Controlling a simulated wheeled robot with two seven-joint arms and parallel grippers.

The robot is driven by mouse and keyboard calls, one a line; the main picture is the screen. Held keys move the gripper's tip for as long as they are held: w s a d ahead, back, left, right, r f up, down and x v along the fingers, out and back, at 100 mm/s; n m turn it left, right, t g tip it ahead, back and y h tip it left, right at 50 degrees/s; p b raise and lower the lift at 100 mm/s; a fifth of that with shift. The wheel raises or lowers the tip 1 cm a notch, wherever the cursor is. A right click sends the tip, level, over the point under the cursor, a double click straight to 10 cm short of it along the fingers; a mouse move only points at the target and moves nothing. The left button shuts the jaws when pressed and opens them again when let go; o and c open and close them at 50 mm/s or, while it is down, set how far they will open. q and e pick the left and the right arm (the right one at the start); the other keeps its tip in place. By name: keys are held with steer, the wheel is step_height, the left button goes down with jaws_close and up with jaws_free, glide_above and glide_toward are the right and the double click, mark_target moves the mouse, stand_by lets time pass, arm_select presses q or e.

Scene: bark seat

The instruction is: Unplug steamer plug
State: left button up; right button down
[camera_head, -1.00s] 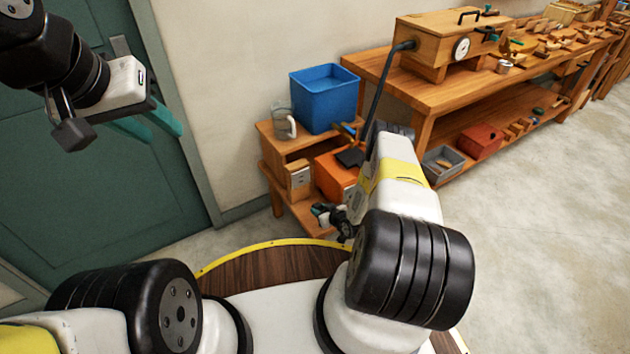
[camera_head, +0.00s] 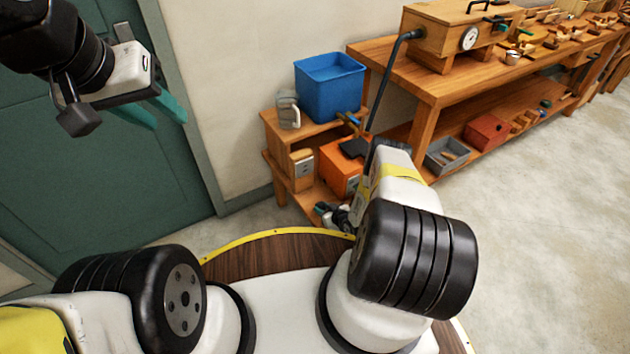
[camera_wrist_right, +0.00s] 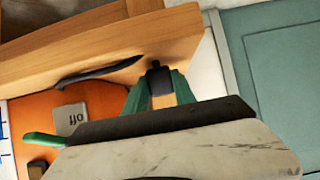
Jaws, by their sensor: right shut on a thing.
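In the head view my right gripper (camera_head: 323,209) is small and low before the stand, partly hidden by my arm. My left gripper (camera_head: 158,108) hangs empty with fingers apart before the green door.
A dark hose (camera_head: 382,85) runs up to a wooden box (camera_head: 450,38) with a gauge on the workbench (camera_head: 432,90). Open floor lies to the right.

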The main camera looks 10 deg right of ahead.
steer(key=c, duration=0.9)
jaws_free()
steer(key=shift+c, duration=0.2)
